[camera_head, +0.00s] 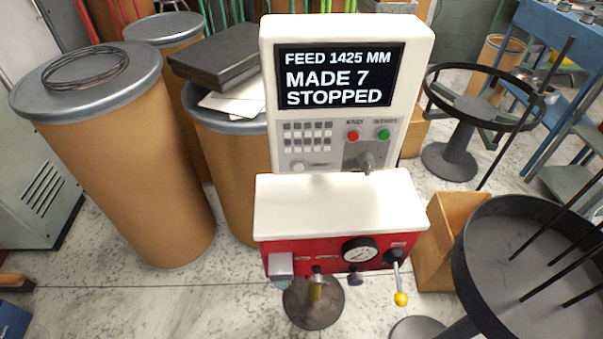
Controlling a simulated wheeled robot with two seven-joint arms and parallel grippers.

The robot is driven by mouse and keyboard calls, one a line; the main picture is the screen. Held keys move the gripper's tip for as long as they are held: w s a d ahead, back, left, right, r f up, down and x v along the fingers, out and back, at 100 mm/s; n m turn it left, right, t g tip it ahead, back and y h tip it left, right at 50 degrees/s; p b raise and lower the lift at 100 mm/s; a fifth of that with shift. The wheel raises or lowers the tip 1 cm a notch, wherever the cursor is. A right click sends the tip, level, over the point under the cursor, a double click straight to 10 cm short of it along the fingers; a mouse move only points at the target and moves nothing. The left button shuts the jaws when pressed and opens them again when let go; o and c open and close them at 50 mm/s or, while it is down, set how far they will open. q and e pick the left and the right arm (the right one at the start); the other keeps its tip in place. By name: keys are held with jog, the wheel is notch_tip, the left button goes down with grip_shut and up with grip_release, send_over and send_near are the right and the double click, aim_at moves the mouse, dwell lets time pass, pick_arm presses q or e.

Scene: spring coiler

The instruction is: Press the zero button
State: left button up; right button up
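The spring coiler's white control head (347,28) faces me in the middle of the view. Its black display (340,76) reads FEED 1425 MM, MADE 7, STOPPED. Below it are a keypad of small keys (307,137), a red button (353,135), a green button (383,134), a pale round button (298,167) and a dark knob or switch (367,162). The labels are too small to read, so I cannot tell which one is the zero button. Neither of my grippers is in view.
Below the head, a white ledge (335,205) juts out above a red front panel with a gauge (359,250) and a yellow-tipped lever (401,298). Tan drums (130,180) stand at left. A dark round tub (530,260) with rods stands at right.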

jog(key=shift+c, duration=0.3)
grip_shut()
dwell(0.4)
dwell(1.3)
